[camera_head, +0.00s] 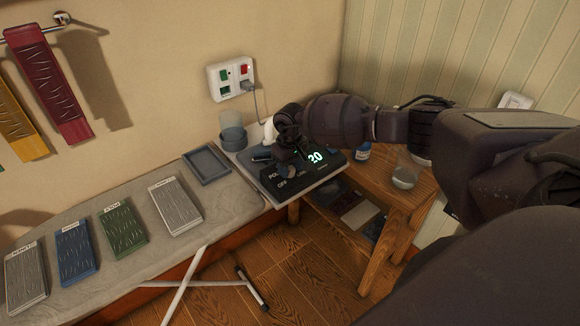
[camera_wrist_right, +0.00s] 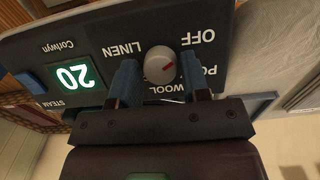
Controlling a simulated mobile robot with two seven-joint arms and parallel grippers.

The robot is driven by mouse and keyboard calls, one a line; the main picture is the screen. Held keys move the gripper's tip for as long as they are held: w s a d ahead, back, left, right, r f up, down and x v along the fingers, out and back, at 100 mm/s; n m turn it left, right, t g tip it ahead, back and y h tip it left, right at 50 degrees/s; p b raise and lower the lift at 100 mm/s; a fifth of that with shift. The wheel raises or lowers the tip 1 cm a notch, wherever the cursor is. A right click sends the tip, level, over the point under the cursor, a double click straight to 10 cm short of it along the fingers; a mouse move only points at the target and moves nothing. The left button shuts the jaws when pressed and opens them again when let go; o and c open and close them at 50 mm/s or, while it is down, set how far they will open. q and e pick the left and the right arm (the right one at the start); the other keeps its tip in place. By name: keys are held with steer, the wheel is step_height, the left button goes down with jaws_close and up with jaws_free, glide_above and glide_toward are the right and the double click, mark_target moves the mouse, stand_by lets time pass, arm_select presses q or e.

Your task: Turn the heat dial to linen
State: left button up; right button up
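The panel is printed OFF, POLY, WOOL and LINEN and appears upside down in the right wrist view. My right gripper (camera_wrist_right: 158,68) is open, with one blue finger on each side of the dial and small gaps showing. In the head view my right gripper (camera_head: 287,152) is over the panel and partly covers the dial. My left gripper is out of view.
A lit display (camera_head: 315,157) reads 20. A blue-grey cup (camera_head: 232,138) stands behind the panel. An empty tray (camera_head: 206,165) and several labelled fabric swatches lie on the ironing board (camera_head: 232,200). A glass (camera_head: 406,172) stands on the wooden stand to the right.

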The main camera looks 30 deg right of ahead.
steer(key=c, duration=0.6)
steer(key=shift+o, duration=0.2)
